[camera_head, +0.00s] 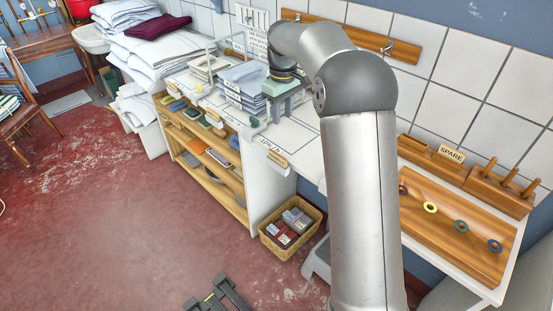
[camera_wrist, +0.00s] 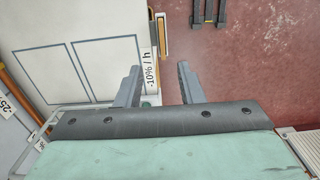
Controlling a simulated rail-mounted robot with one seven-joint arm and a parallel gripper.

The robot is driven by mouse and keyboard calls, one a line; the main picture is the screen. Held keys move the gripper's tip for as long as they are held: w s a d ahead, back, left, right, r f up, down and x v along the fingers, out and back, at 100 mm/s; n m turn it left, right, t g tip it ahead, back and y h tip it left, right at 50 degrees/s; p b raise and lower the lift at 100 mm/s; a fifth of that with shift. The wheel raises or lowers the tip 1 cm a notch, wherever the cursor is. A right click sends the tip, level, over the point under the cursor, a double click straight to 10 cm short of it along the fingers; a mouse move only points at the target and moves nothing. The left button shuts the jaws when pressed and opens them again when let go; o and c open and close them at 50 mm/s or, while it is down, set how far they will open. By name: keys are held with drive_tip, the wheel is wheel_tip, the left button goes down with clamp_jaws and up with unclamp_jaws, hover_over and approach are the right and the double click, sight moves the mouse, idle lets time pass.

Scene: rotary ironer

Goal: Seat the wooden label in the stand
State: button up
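My gripper (camera_wrist: 158,82) is open and empty over the counter edge, its two grey fingers apart. In the head view my gripper (camera_head: 276,112) is above the counter beside the stacked blue-grey cloths. A white strip reading "10% / h" (camera_wrist: 149,68) shows between and beyond the fingers; it also shows at the counter front in the head view (camera_head: 270,146). A small wooden piece (camera_wrist: 165,35) lies beside that strip, and a similar piece shows in the head view (camera_head: 277,159). I cannot tell which piece is the task's label. No stand is clearly identifiable near the gripper.
Folded cloths (camera_head: 243,82) stand close to my gripper. A wooden rack marked "SPARE" (camera_head: 451,153) and a peg board with rings (camera_head: 455,240) are at right. A basket (camera_head: 267,238) stands on the floor.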

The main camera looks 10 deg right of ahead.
drive_tip(key=p, duration=0.2)
hover_over(277, 154)
drive_tip(key=s+d, duration=0.1)
wheel_tip(277, 154, down, 12)
drive_tip(key=shift+r, duration=0.25)
drive_tip(key=f, duration=0.1)
drive_tip(key=f+p, duration=0.1)
drive_tip(key=f, duration=0.1)
drive_tip(key=a+f, duration=0.1)
drive_tip(key=shift+w+f+p, duration=0.35)
drive_tip(key=shift+w+p, duration=0.05)
drive_tip(key=shift+d+f, duration=0.1)
drive_tip(key=shift+f, duration=0.25)
drive_tip(key=shift+c, duration=0.3)
clamp_jaws()
